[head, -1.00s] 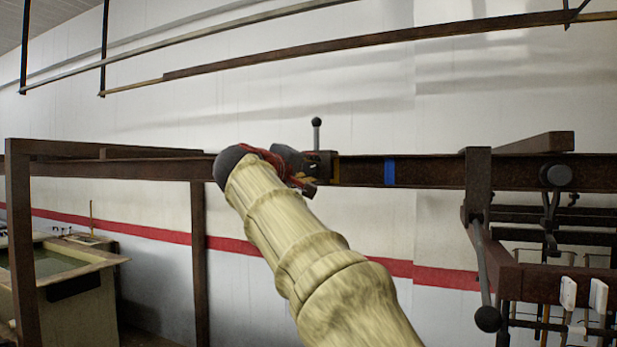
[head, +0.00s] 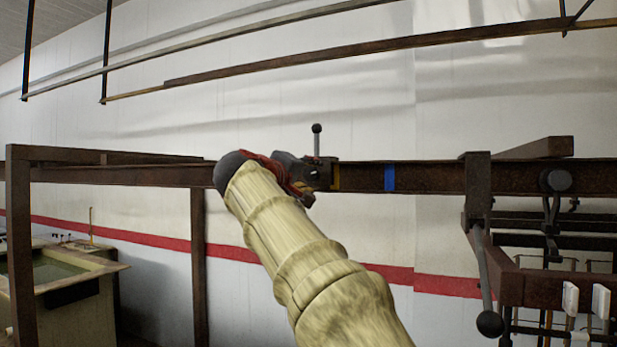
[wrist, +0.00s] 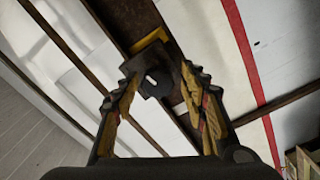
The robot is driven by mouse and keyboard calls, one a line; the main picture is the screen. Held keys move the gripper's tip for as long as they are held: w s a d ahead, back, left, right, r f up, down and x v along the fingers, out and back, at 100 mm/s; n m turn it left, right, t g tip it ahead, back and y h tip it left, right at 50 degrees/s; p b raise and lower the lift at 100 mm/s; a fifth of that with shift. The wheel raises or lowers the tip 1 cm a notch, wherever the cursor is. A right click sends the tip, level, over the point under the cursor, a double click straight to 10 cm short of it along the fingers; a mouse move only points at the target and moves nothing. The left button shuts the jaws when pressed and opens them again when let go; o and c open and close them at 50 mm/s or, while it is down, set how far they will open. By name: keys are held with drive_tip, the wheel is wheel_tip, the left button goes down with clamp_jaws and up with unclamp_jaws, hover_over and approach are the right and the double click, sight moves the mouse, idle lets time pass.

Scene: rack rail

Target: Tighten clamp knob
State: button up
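A dark clamp block (head: 322,175) sits on the brown rail (head: 435,179). A thin upright lever with a ball end (head: 317,141) rises above the block. In the wrist view the clamp block (wrist: 149,62) lies ahead, with a dark rounded knob (wrist: 156,83) on its near face. My gripper (wrist: 160,82) has its two fingertips apart, one on each side of the knob. I cannot tell whether they touch it. In the head view my gripper (head: 292,172) is at the left side of the clamp, partly hidden by my wrist.
A blue band (head: 389,178) marks the rail to the right of the clamp. Farther right a dark bracket (head: 478,190) with a ball-ended handle (head: 489,322) hangs on the rail. A tub (head: 65,285) stands at lower left. A white wall is behind.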

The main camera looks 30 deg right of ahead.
drive_tip(key=shift+o, duration=0.4)
drive_tip(key=shift+r, duration=0.1)
drive_tip(key=shift+s+a, duration=0.15)
drive_tip(key=v, duration=1.1)
drive_tip(key=shift+s+a, duration=0.2)
drive_tip(key=shift+a, duration=0.1)
